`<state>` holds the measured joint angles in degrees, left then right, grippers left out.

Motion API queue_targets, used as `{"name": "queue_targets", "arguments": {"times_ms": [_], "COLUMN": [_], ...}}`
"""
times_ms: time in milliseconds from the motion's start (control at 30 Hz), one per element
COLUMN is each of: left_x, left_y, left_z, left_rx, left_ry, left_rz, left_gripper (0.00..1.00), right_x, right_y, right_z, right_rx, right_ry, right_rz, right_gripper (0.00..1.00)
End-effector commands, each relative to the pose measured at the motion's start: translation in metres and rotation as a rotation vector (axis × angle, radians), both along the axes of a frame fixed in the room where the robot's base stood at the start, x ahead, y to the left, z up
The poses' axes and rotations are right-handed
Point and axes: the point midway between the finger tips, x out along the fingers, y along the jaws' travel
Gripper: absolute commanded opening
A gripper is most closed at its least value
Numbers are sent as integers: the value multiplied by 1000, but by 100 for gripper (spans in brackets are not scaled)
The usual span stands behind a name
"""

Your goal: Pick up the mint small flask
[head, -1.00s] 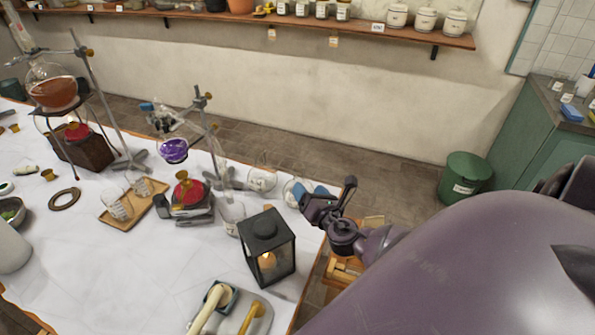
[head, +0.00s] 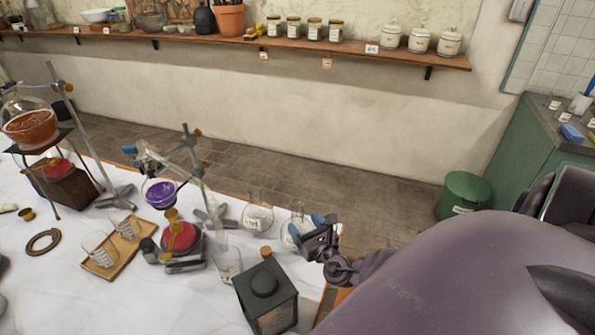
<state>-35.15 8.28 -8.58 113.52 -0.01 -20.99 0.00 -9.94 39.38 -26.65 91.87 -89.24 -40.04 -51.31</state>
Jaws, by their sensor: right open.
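Two small clear round flasks with pale labels stand at the table's far right edge. One flask (head: 257,216) is to the left of my right gripper. Neither flask's tint is clear enough to say which is mint. My left gripper is not in view.
A dark lantern (head: 267,293) stands just in front of the gripper. A wooden tray (head: 118,257) holds glassware.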

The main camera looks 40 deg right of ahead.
Motion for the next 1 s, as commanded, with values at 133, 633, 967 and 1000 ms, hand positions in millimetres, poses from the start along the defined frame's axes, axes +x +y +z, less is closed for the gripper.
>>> {"name": "queue_targets", "arguments": {"times_ms": [133, 633, 967, 1000], "left_x": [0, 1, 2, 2], "left_y": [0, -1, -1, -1], "left_z": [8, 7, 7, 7], "left_rx": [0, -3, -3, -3], "left_ry": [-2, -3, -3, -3], "left_rz": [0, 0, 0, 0], "left_gripper": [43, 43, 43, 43], "right_x": [21, 38, 38, 38], "right_y": [-7, -11, -11, -11], "right_z": [8, 5, 5, 5], "right_rx": [0, 1, 1, 1], "right_ry": [-2, 0, 0, 0], "right_rz": [1, 0, 0, 0], "right_gripper": [66, 59, 8, 2]}}
